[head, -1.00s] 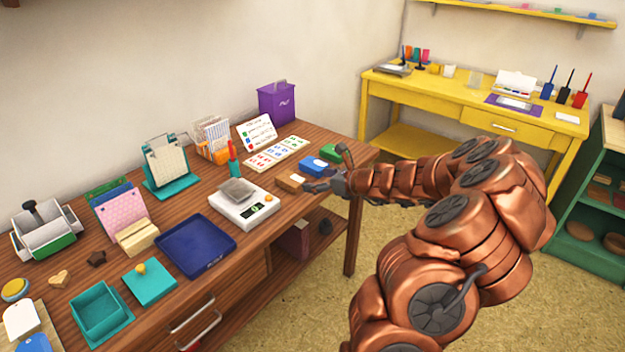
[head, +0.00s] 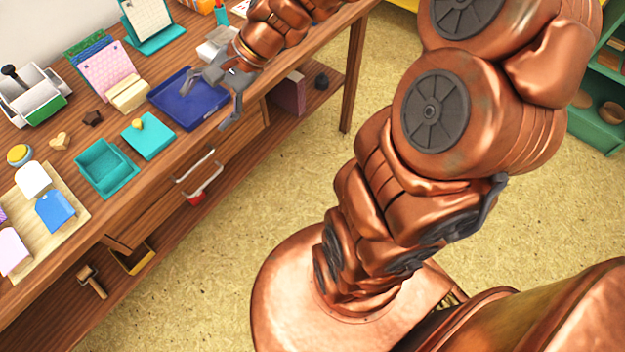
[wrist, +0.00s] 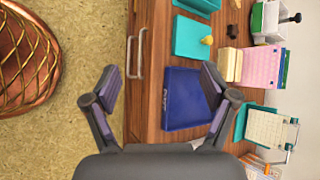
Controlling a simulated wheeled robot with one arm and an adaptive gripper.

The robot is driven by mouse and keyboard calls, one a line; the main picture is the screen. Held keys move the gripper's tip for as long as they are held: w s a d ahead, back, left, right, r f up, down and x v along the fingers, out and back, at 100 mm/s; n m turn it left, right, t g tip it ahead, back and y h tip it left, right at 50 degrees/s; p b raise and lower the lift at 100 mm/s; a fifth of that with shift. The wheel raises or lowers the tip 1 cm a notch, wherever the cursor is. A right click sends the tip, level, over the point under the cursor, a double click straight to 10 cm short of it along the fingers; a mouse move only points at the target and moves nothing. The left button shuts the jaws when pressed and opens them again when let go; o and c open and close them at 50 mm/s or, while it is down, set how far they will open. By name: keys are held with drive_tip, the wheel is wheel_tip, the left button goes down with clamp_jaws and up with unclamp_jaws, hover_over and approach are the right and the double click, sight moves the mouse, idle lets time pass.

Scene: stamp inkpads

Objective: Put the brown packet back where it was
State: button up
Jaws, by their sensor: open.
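No brown packet can be made out with certainty in the current views. My gripper (head: 203,111) is open and empty above the front edge of the wooden table, over the near right part of the dark blue tray (head: 172,110). In the wrist view my gripper (wrist: 158,68) has its fingers spread wide, and the blue tray (wrist: 180,98) lies beyond them, near the right finger. The tray looks empty where it shows.
A teal open box (head: 105,168) and a teal pad with a yellow knob (head: 148,136) lie left of the tray. A cream block (head: 127,93) and pink card (head: 107,68) stand behind. Drawer handles (head: 195,166) stick out below the table edge.

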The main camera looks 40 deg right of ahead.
drive_tip(key=s+a+f+n+g+h, duration=0.2)
drive_tip(key=s+n+g+h, duration=0.3)
drive_tip(key=s, duration=0.7)
drive_tip(key=s+d+n+h, duration=0.3)
drive_tip(key=s+d+n, duration=0.4)
drive_tip(key=s, duration=0.5)
drive_tip(key=shift+s+d+f+g+h, duration=0.25)
drive_tip(key=shift+f+g+h, duration=0.05)
drive_tip(key=shift+f+g, duration=0.15)
